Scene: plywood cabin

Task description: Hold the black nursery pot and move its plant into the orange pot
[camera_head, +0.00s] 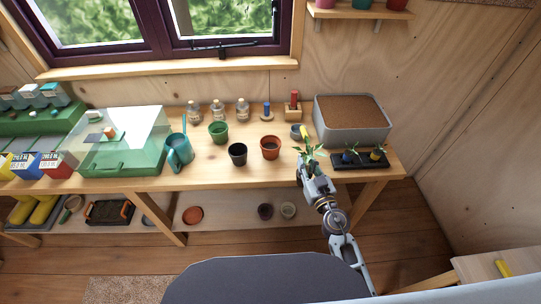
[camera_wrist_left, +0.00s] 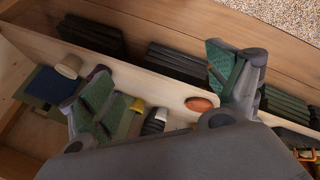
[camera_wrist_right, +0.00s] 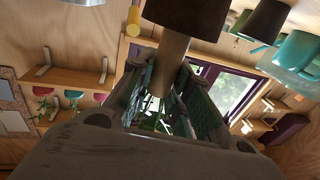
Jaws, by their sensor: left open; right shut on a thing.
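The black nursery pot (camera_head: 237,156) stands upright on the bench, and the orange pot (camera_head: 270,149) stands just right of it. My right gripper (camera_head: 308,163) is right of both pots, near the bench's front edge. It is shut on the plant (camera_head: 311,151), whose green leaves show above it.
A black tray (camera_head: 345,166) with small plants and a grey soil bin (camera_head: 351,136) stand at the right. A green pot (camera_head: 218,132) and a teal watering can (camera_head: 179,154) stand left of the black pot. The lower shelf holds an orange saucer (camera_head: 193,215).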

